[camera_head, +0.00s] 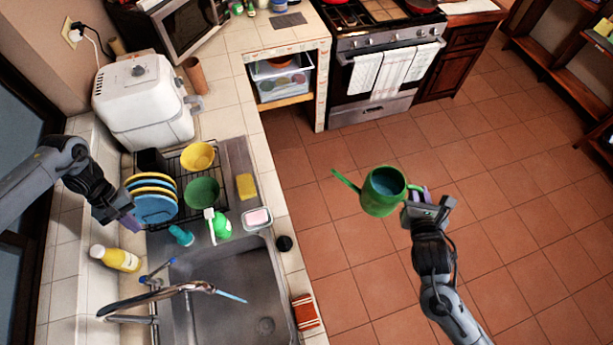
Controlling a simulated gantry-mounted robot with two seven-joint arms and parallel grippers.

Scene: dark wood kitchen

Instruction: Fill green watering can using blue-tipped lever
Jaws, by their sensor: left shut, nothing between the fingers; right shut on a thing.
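The green watering can (379,203) is in the air over the floor, right of the counter, its spout pointing left. Its opening shows a blue surface that looks like water. My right gripper (418,202) is shut on the can at its right side, where the handle is mostly hidden. The faucet (180,290) arches over the sink (245,322). A light blue streak, like running water, leaves its tip. The blue-tipped lever (158,269) stands at the faucet's base. My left gripper (132,224) is shut and empty above the counter, apart from the lever, beside the blue plates.
A dish rack (222,160) with plates (156,208) and bowls stands behind the sink. A yellow bottle (115,258), a green-and-white bottle (221,226) and a soap dish (257,219) stand around the sink. The floor around the can is clear.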

